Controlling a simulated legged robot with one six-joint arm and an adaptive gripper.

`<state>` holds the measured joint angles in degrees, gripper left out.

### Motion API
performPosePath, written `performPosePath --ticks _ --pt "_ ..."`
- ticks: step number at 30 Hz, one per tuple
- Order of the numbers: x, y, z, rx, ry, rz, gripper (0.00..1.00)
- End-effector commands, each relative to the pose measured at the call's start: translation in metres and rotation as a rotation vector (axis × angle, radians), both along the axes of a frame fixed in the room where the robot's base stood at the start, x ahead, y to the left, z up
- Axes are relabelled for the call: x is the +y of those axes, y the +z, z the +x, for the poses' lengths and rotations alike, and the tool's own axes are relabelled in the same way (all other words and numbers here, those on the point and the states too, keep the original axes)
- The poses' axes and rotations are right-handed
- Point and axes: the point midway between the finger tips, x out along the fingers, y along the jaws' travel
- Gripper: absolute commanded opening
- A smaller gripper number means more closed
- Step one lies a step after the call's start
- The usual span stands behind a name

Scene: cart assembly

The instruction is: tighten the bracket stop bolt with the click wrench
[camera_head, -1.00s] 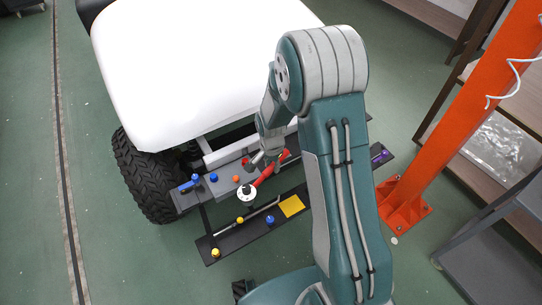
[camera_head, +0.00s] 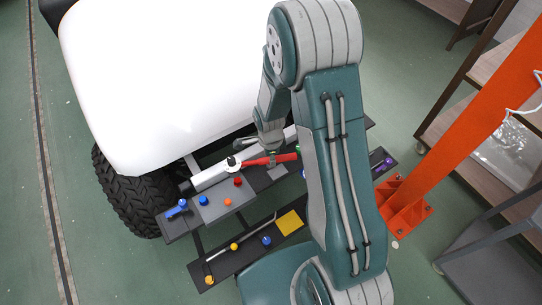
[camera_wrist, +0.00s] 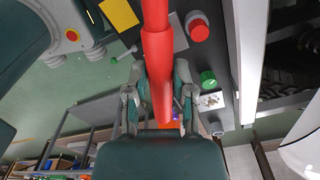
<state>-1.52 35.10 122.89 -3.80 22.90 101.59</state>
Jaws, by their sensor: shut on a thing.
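The click wrench (camera_head: 255,161) is red with a round white-and-black head at its left end. My gripper (camera_head: 277,158) is shut on its handle and holds it almost level in the head view, over the cart's front edge. The wrist view shows the red handle (camera_wrist: 158,45) running up from between the fingers of my gripper (camera_wrist: 159,92). The wrench head is out of the wrist view. In the head view it appears over the light tube behind the coloured knobs; I cannot tell whether it touches anything. I cannot single out the bracket stop bolt.
The dark upper plate holds a blue-handled part (camera_head: 177,209), a blue knob (camera_head: 203,200), a red knob (camera_head: 238,181) and an orange knob (camera_head: 228,202). The lower tray (camera_head: 222,266) carries more knobs, a rod and a yellow square (camera_head: 289,223). An orange post (camera_head: 455,130) stands at right.

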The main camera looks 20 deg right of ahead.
Motion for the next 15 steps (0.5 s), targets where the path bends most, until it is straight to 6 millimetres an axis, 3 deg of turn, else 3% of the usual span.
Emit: performPosePath --ticks 15 --pt "0.000 -0.045 0.000 0.002 0.000 0.000 0.00"
